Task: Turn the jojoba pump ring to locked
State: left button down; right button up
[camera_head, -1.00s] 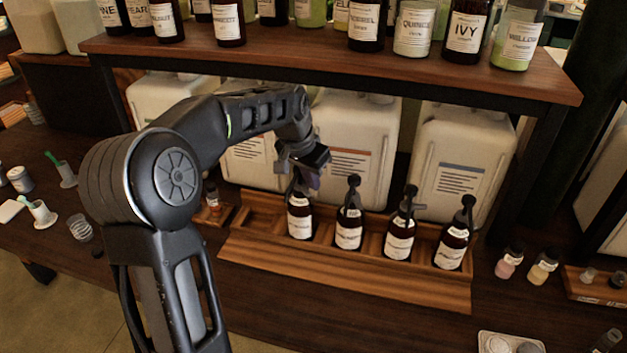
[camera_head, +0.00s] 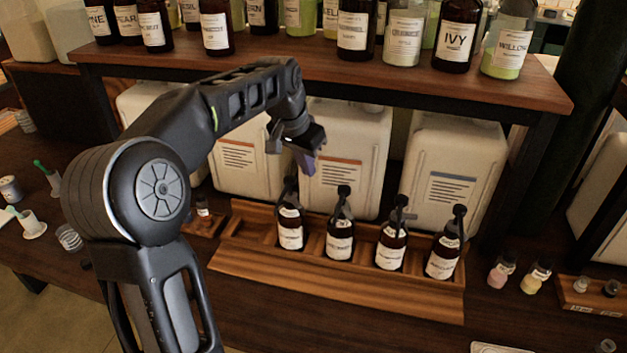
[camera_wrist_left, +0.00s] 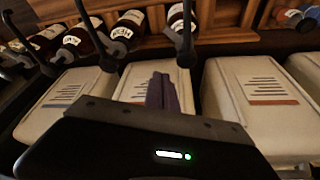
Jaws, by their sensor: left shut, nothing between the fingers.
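Several dark brown pump bottles stand upright in a row, with white labels and black pump heads. The labels are too small to read, so I cannot tell which is jojoba, nor how any ring is set. The leftmost bottle (camera_head: 290,229) is followed by a second (camera_head: 340,240), a third (camera_head: 391,246) and the rightmost one (camera_head: 443,257). My left gripper (camera_head: 308,164) is shut and empty, above the leftmost pump head and apart from it. In the left wrist view its purple-grey fingers (camera_wrist_left: 162,92) are together, and the bottles appear upside down. My right gripper is not in view.
The bottles stand in a wooden rack (camera_head: 330,290). Large white canisters (camera_head: 345,155) stand close behind it. A wooden shelf (camera_head: 400,68) with bottles overhangs them. Small pink and yellow bottles (camera_head: 530,280) stand to the right.

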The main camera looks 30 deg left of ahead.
pick_arm(q)
jog(key=v, duration=0.3)
jog(key=shift+w+a, duration=0.15)
jog(key=shift+w, duration=0.05)
dwell(0.4)
